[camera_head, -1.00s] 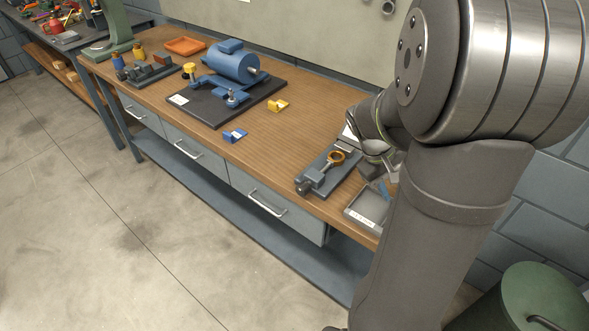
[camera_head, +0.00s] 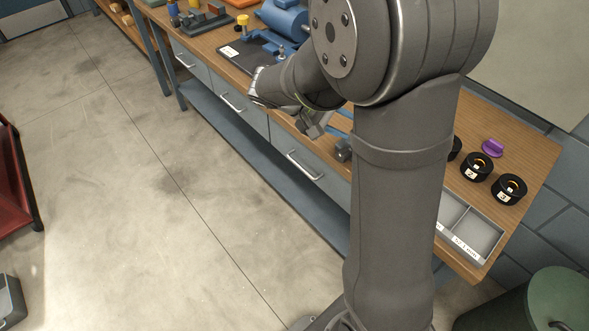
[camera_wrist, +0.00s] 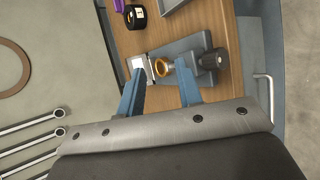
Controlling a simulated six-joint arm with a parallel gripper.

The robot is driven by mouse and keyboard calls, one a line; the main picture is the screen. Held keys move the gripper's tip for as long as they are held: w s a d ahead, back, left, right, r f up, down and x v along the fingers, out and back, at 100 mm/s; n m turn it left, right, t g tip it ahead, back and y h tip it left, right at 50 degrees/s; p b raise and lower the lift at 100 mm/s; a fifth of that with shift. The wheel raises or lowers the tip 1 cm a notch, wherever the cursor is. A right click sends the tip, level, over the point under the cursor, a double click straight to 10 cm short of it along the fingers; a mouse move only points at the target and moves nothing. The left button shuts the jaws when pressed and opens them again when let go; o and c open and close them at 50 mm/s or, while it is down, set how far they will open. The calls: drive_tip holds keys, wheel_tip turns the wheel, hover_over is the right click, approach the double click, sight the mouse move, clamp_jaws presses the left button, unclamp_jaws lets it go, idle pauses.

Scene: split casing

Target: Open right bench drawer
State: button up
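The right bench drawer (camera_head: 322,184) is a grey front under the wooden bench top, with a pale bar handle (camera_head: 304,166). It looks shut, its front in line with the others. My arm hides part of its right side. The handle also shows at the right of the wrist view (camera_wrist: 266,97), beyond the bench's front edge. My gripper (camera_wrist: 160,70) has two blue fingers spread wide apart with nothing held. It hovers over the bench top, above a small grey vise (camera_wrist: 203,60) with a brass ring (camera_wrist: 163,67), apart from the handle.
Left of it are the middle drawer (camera_head: 228,92) and the left drawer (camera_head: 188,54), both with bar handles. A lower shelf (camera_head: 253,146) runs beneath. Black round parts (camera_head: 476,167) and a grey tray (camera_head: 476,239) stand at right. The floor in front is clear.

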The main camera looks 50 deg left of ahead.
drive_tip(key=s+a+n+t+y, duration=0.1)
drive_tip(key=s+a+t+y, duration=0.2)
drive_tip(key=s+a, duration=0.55)
drive_tip(key=s+a+n+t+y, duration=0.2)
drive_tip(key=s+a+t+y, duration=0.3)
drive_tip(key=s, duration=0.7)
drive_tip(key=g+h, duration=0.2)
approach(299, 167)
drive_tip(key=x, duration=0.8)
drive_tip(key=shift+f, duration=0.15)
drive_tip(key=shift+c, duration=0.2)
clamp_jaws()
